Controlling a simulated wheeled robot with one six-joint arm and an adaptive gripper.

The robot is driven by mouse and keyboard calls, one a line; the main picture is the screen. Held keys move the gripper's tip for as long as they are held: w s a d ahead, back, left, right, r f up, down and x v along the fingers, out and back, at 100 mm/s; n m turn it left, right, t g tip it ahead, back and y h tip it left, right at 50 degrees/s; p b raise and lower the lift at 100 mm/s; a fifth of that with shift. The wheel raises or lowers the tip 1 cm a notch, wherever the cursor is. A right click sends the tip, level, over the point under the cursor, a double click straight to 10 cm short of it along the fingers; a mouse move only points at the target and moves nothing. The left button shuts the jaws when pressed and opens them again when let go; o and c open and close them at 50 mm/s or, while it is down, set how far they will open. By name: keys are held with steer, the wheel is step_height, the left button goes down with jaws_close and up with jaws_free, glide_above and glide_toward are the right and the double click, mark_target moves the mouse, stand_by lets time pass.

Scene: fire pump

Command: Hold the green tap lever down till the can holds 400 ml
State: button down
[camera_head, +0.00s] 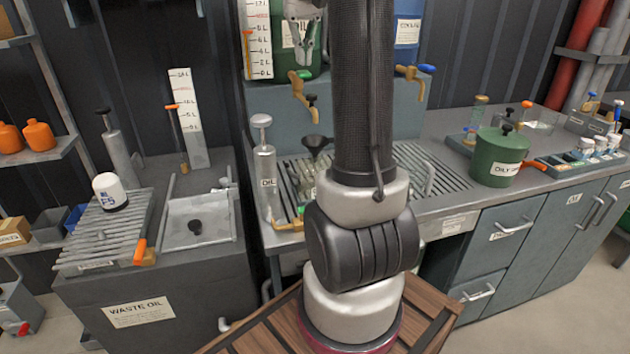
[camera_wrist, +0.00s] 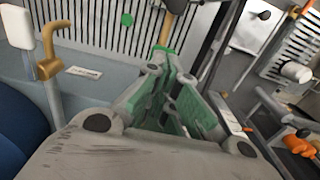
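In the wrist view my gripper (camera_wrist: 170,62) has grey links and green pads that come together.
A second brass tap with a blue lever (camera_head: 427,68) is to the right, and it shows in the wrist view (camera_wrist: 50,70). A green bin (camera_head: 497,158) is on the right bench.

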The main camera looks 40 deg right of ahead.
mark_target(304, 72)
steer(key=shift+f, duration=0.25)
steer(key=shift+f, duration=1.45)
stand_by(6.3)
